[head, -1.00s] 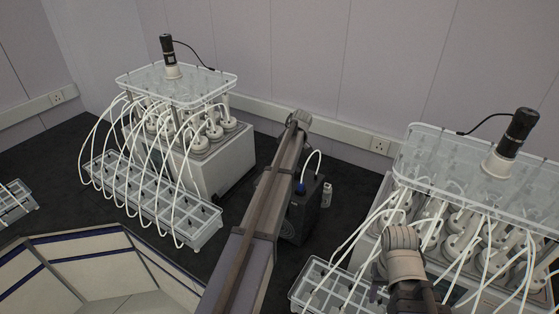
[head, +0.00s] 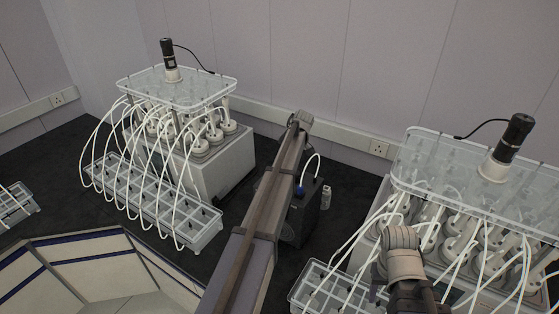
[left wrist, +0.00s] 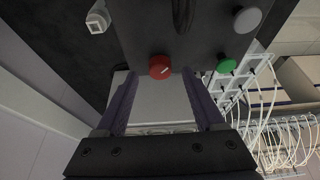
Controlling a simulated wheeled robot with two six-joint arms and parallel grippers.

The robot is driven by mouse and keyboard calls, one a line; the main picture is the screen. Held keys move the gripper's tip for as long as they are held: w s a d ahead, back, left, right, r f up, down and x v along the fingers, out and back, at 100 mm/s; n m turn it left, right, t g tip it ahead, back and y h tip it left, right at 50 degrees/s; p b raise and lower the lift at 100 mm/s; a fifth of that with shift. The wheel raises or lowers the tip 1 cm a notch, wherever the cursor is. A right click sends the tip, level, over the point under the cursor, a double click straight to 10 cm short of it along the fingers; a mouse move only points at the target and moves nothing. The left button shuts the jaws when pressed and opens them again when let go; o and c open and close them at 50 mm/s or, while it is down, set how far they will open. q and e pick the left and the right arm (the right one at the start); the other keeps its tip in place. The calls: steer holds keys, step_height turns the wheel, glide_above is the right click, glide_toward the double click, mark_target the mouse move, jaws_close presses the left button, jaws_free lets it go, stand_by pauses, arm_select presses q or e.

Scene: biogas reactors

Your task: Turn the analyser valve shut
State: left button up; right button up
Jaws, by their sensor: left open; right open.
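A dark analyser box (head: 312,222) stands on the black bench between the two reactor units, partly hidden behind my left arm. In the left wrist view, a red round knob with a white mark (left wrist: 160,67), apparently the valve, sits on the dark panel (left wrist: 195,40). My left gripper (left wrist: 159,82) is open, with its two purple-grey fingers on either side of the knob in the picture. I cannot tell whether they touch it. In the head view the left fingers are hidden. My right gripper (head: 378,295) is low at the right, by the right reactor, its fingers barely visible.
A green knob (left wrist: 225,66) and a grey knob (left wrist: 247,19) are also on the panel. Reactor units with white tubes stand at left (head: 222,165) and right (head: 470,200). A small white bottle (head: 326,198) stands beside the box. Bare bench (head: 350,185) shows right of it.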

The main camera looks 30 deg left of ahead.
arm_select(q)
steer(key=p+v, duration=0.4)
steer(key=v, duration=0.2)
steer(key=shift+p, duration=0.35)
steer(key=shift+f, duration=0.1)
